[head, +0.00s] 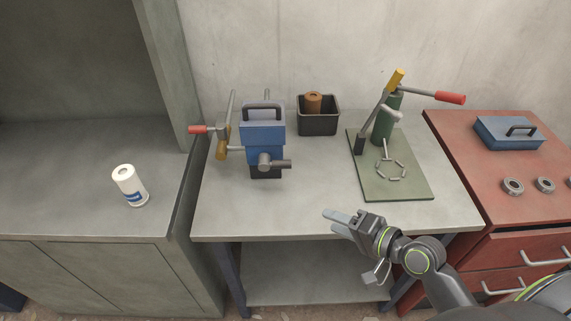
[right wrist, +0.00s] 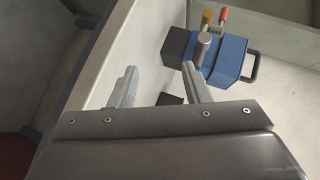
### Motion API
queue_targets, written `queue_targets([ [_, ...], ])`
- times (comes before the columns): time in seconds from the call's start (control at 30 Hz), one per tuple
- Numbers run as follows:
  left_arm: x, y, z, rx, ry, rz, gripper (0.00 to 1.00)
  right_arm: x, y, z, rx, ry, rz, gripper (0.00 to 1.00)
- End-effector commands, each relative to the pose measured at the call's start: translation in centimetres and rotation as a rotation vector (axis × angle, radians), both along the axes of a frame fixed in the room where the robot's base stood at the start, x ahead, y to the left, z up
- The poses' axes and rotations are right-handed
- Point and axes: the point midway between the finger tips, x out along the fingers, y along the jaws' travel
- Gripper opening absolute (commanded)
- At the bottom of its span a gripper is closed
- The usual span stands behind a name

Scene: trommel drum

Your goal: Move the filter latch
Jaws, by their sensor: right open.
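A blue boxy unit (head: 263,141) with a black top handle stands on the grey workbench. A grey knob with a short sideways bar (head: 268,162) sticks out of its front. A lever with a red grip (head: 199,130) and a brass-coloured part (head: 222,143) is at its left side. I cannot tell which part is the filter latch. My right gripper (head: 334,221) is open and empty over the bench's front edge, right of and nearer than the blue unit. In the right wrist view the open fingers (right wrist: 159,72) point toward the blue unit (right wrist: 232,56), apart from it. My left gripper is not in view.
A green plate (head: 415,184) carries a yellow- and red-handled press with a chain. A black bin (head: 318,128) holds a brown roll. A red cabinet (head: 455,160) bears a blue box (head: 500,137) and metal rings. The bench front is clear.

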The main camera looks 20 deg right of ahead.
Motion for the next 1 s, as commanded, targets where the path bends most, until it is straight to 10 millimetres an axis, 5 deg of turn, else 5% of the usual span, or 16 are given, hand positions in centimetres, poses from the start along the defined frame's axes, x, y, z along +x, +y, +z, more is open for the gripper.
queue_targets([
  [0.1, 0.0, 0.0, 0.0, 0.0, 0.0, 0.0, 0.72, 2.1, -0.8, 2.5, 0.226, -0.017, -0.062, 0.43],
  [0.3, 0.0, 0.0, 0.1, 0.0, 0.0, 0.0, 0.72, 3.6, -1.7, 4.4, 0.414, -0.021, -0.114, 0.43],
  [0.57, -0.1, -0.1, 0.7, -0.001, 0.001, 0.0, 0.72, 5.7, -0.6, 4.4, 0.434, -0.022, -0.12, 0.43],
  [1.0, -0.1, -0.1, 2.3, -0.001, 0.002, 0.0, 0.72, 13.5, 4.0, 3.2, 0.43, -0.02, -0.117, 0.43],
])
